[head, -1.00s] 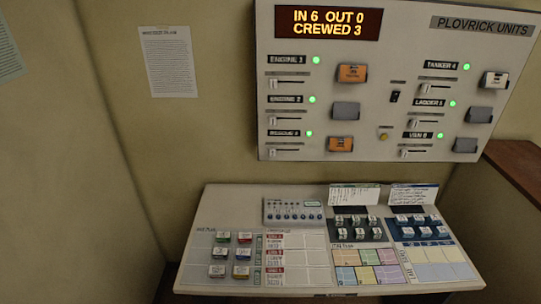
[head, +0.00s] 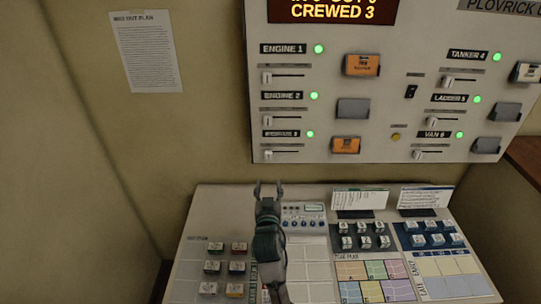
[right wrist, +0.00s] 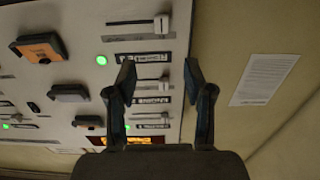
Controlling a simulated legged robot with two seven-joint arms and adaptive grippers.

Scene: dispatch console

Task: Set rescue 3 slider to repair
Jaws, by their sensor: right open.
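The rescue 3 slider (head: 268,155) is the lowest in the left column of the wall panel. Its pale knob stands at the left end of its slot, below a blurred label and a lit green lamp (head: 310,134). My right gripper (head: 269,186) is open and empty, fingers up, just below the slider in the head view. In the right wrist view the panel is upside down. The slider knob (right wrist: 161,25) shows beyond the open fingers (right wrist: 159,75) there, apart from them. My left gripper is not in view.
The engine 2 slider (head: 267,121) and engine 1 slider (head: 267,78) sit above. An orange holder (head: 346,144) is to the right. The sloping desk (head: 190,285) below carries a small mixer box (head: 304,215) and several labelled blocks. A paper sheet (head: 146,52) hangs on the left wall.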

